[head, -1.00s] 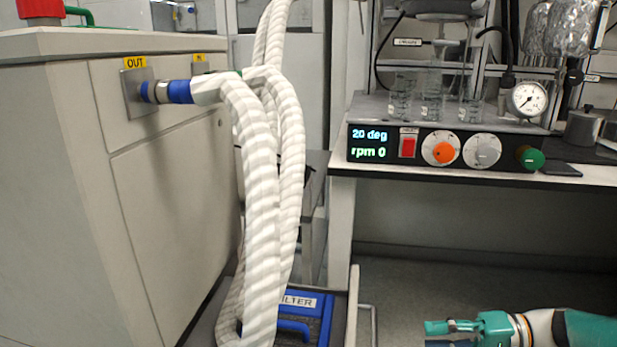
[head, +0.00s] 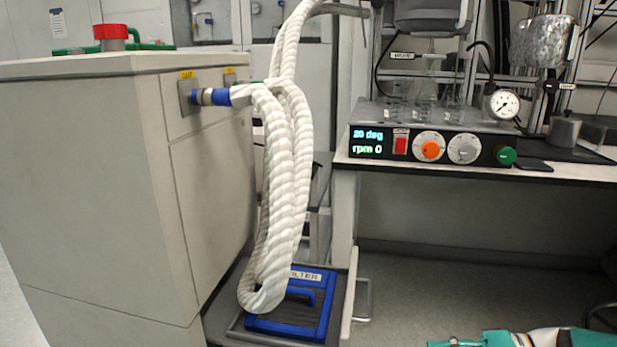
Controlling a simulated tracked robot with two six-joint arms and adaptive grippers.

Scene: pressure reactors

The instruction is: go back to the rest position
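My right arm shows as a teal and white part at the bottom right edge of the head view. Its gripper (head: 455,342) is mostly cut off by the lower edge, and I cannot tell whether its fingers are open or shut. It is over the floor in front of the bench, touching nothing that I can see. My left gripper is not in view.
A grey cabinet (head: 90,170) stands at left, with white wrapped hoses (head: 278,170) looping down beside it. A blue filter (head: 325,310) lies below. The bench holds a control panel (head: 430,148) reading 20 deg, rpm 0. The floor (head: 450,270) before the bench looks clear.

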